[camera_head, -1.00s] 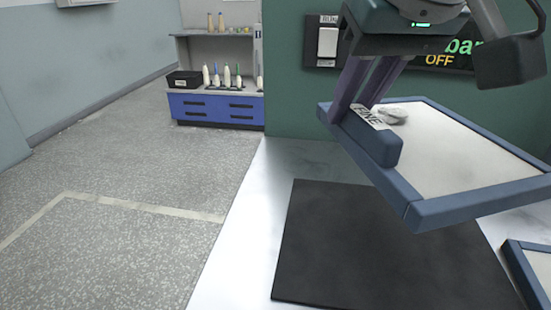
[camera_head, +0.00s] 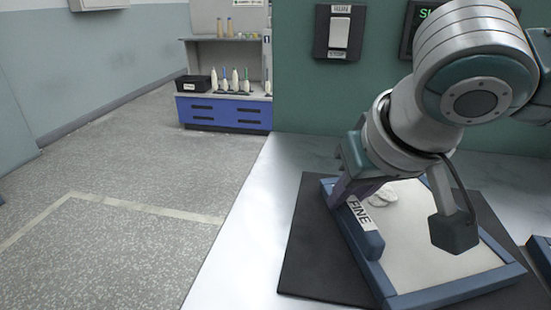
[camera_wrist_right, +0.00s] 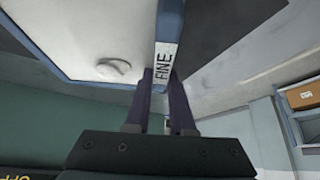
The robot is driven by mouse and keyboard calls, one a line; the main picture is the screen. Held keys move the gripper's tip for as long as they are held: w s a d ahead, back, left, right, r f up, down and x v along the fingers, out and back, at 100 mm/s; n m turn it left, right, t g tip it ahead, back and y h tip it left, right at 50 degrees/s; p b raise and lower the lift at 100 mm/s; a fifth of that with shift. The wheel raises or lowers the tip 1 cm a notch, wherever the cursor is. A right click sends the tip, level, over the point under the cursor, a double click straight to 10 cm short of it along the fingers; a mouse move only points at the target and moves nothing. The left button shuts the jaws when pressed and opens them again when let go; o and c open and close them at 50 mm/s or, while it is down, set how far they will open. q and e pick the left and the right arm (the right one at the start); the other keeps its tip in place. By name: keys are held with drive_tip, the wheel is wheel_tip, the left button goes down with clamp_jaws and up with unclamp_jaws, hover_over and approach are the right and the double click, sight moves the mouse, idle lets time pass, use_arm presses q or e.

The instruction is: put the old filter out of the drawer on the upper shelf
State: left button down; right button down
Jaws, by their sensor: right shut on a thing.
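A blue-framed panel with a pale sheet (camera_head: 425,240) and a FINE label on its handle bar lies low over the black mat; I cannot tell whether it touches the mat. A grey lump sits on its sheet near the label. My right gripper (camera_head: 347,192) is shut on the handle bar. In the right wrist view the fingers (camera_wrist_right: 160,100) reach the bar (camera_wrist_right: 168,30) beside the label. I cannot tell whether this panel is the old filter. No open drawer shows. My left gripper is not in view.
The black mat (camera_head: 308,245) lies on a white table (camera_head: 255,235). A second blue frame (camera_head: 541,252) is cut off at the right edge. Behind stands a shelf unit with blue drawers (camera_head: 225,110) and bobbins. A wall switch (camera_head: 339,32) is on the green wall.

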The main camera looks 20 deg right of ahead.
drive_tip(key=shift+f, duration=0.1)
drive_tip(key=c, duration=0.8)
unclamp_jaws()
drive_tip(key=shift+o, duration=0.2)
